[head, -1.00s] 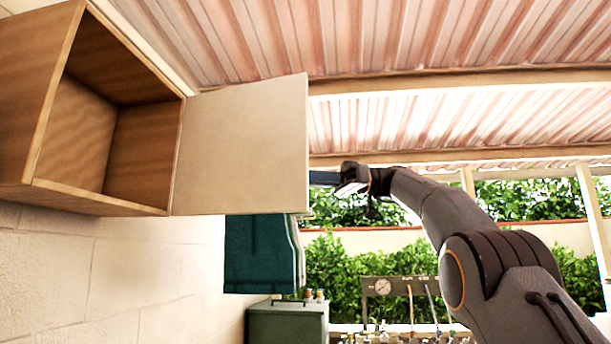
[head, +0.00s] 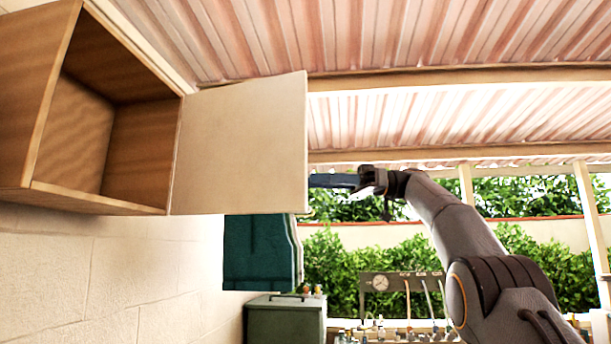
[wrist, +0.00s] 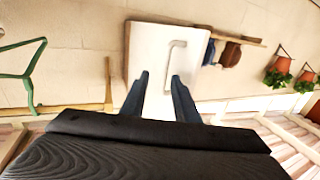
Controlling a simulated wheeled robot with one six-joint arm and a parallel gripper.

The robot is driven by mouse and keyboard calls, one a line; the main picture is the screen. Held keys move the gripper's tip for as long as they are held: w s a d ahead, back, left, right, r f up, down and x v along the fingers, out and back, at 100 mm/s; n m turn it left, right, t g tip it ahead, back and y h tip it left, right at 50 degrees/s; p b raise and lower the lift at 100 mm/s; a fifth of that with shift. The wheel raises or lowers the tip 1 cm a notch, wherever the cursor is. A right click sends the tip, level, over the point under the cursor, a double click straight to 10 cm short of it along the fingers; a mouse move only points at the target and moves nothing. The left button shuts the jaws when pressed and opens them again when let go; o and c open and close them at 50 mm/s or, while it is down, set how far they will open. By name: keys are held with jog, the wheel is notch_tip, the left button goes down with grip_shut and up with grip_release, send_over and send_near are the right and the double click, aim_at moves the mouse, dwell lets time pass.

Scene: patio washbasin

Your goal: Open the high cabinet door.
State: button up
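The high cabinet (head: 137,160) is a wooden box on the wall at the upper left, its empty inside showing. Its pale door (head: 240,145) stands swung wide open to the right, its inner face toward the head camera. In the wrist view the door's outer face (wrist: 148,60) shows with a grey bar handle (wrist: 174,68). My gripper (wrist: 159,88) has its two dark fingers spread with nothing between them, short of the handle. In the head view my gripper (head: 325,181) is at the door's right edge, with its fingertips partly hidden behind the door.
Dark green cloth (head: 258,252) hangs below the door, above a green box (head: 285,318). A gauge panel (head: 400,283) stands at the back. Hanging pots (wrist: 282,70) and a green frame (wrist: 27,75) show in the wrist view.

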jog(key=p+v, duration=0.1)
jog(key=v, duration=0.1)
jog(key=shift+d+p, duration=0.3)
jog(key=shift+w, duration=0.1)
dwell(0.3)
